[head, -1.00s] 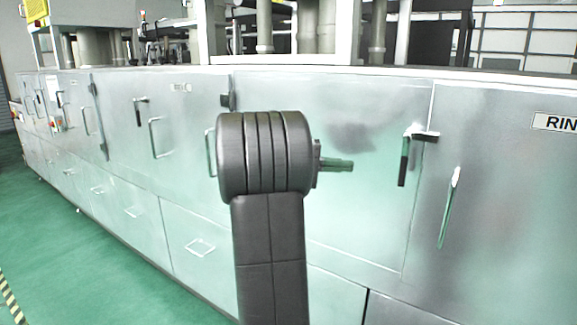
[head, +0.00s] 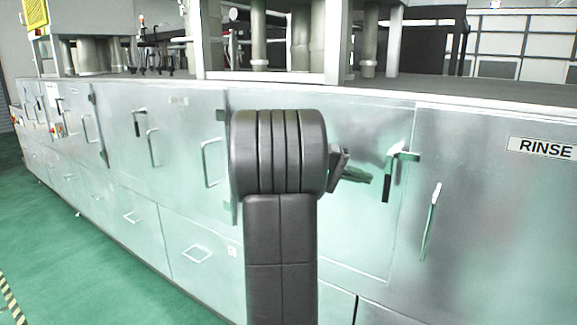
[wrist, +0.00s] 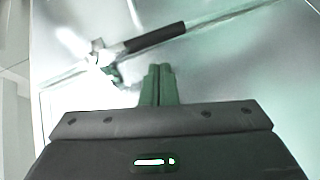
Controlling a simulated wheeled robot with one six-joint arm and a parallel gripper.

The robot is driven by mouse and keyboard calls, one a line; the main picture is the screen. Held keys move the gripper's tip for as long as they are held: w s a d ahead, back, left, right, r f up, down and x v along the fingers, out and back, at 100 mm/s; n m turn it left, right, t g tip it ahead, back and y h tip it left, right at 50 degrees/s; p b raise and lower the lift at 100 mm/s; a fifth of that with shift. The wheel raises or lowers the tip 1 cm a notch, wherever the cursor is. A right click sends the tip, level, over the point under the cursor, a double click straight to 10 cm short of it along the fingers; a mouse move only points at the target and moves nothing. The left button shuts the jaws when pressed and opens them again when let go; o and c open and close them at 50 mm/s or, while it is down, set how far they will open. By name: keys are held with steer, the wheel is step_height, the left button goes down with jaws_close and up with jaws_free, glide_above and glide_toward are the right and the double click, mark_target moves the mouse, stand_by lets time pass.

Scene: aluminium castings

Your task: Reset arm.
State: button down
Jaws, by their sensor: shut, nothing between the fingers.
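My arm stands in the middle of the head view, and its dark links hide part of the machine front. My gripper (head: 368,179) sticks out to the right of the arm, in front of a metal door panel. In the wrist view my gripper (wrist: 158,70) shows its two green fingers side by side, shut and empty. A door latch with a black grip (head: 388,176) is just right of the fingertips in the head view. In the wrist view the black grip (wrist: 155,37) lies beyond the fingertips, apart from them in the picture.
A long metal machine with doors and handles runs across the view. A RINSE sign (head: 542,148) and a long door handle (head: 430,222) are at the right. Green floor (head: 70,255) is free at the lower left.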

steer(key=shift+w+a+r+m+t+y+p, duration=0.2)
steer(key=shift+r+m+t+y+p, duration=0.65)
steer(key=shift+r+y+p, duration=0.9)
steer(key=shift+w+a+r+m+t+y+p, duration=0.1)
steer(key=shift+a+r+m+t+y+p, duration=0.15)
steer(key=shift+r+m+t+y+p, duration=1.05)
steer(key=shift+w+a+r+m+t+y+p, duration=0.2)
steer(key=shift+r+t+y+p, duration=0.35)
steer(key=shift+r+y+p, duration=1.55)
steer(key=shift+s+a+f+y+b, duration=0.1)
steer(key=shift+a+f+y+b, duration=0.1)
steer(key=shift+y+b, duration=0.1)
